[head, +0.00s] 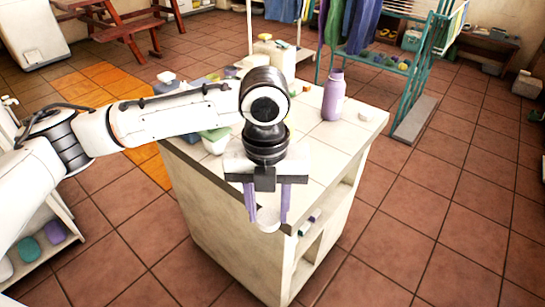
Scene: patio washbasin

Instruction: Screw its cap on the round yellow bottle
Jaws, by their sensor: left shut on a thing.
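My left gripper (268,205) points down at the near corner of the white tiled counter (316,165). Its two purple fingers are shut on a pale round thing (268,219), which looks like a cap; I cannot tell for sure. No round yellow bottle shows clearly; my arm and gripper hide part of the counter top. A purple bottle (333,100) stands upright on the counter, behind and right of the gripper, apart from it. My right gripper is out of view.
A green and white container (216,142) and other small items stand on the counter's left side, partly behind my arm. A teal drying rack (424,70) stands behind. The tiled floor at right is clear.

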